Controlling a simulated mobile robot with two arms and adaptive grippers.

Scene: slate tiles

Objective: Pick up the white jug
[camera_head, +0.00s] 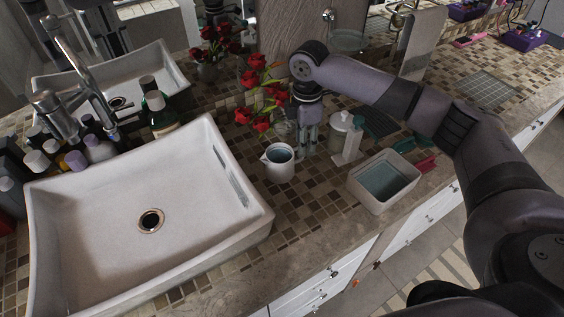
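The white jug (279,166) stands upright on the tiled counter, just right of the large sink. Its open top shows a grey-blue inside and a small spout on the left. My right gripper (308,146) points down just right of and a little behind the jug, apart from it. Its two fingers have a narrow gap between them and nothing visible in it. My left gripper is not in view.
Red flowers (262,98) stand behind the jug, close to my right gripper. A square white container (384,182) is by the front edge. The white sink (100,220) fills the left, with several bottles (98,148) behind it.

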